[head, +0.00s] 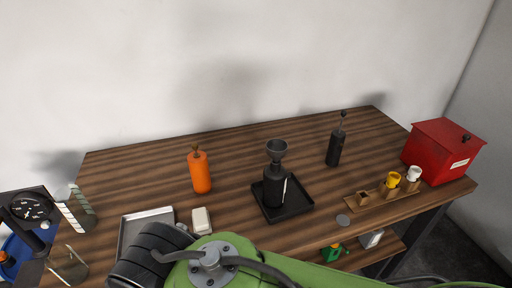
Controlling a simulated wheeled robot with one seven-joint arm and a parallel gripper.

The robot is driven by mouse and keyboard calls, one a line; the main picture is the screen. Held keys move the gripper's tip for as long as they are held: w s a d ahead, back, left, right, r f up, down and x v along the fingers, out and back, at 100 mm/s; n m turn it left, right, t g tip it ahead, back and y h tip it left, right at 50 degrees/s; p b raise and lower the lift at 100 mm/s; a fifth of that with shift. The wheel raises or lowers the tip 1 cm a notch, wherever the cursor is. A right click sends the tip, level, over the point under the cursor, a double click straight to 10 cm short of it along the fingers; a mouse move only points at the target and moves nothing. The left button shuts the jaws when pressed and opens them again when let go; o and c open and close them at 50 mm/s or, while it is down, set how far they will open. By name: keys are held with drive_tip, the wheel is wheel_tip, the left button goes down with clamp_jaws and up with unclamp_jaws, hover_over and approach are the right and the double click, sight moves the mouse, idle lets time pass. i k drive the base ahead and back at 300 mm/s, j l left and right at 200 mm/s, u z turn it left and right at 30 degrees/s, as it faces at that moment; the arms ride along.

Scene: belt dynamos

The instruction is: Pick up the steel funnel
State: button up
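The steel funnel (277,147) is dark grey, with a wide round mouth and a narrow lower part. It sits upright on top of a black bottle (274,188) with a pale label. The bottle stands in a square black tray (298,206) near the middle of the wooden table. The funnel's lower end is hard to make out against the bottle. My green arm crosses the bottom of the head view, in front of the table and well apart from the funnel. My gripper is not in view.
An orange grinder (200,172) stands left of the bottle, a black grinder (336,146) to the right. A white block (201,221) and metal tray (127,231) lie front left. A red box (444,150) and a wooden rack (379,199) with cups are at right.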

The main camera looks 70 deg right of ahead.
sight(276, 149)
drive_tip(key=z, duration=0.45)
drive_tip(key=k+z, duration=0.1)
drive_tip(key=z, duration=0.35)
drive_tip(key=l+z, duration=0.15)
drive_tip(key=z, duration=0.3)
drive_tip(key=k+z, duration=0.1)
drive_tip(key=z, duration=0.35)
drive_tip(key=l+z, duration=0.15)
drive_tip(key=z, duration=0.3)
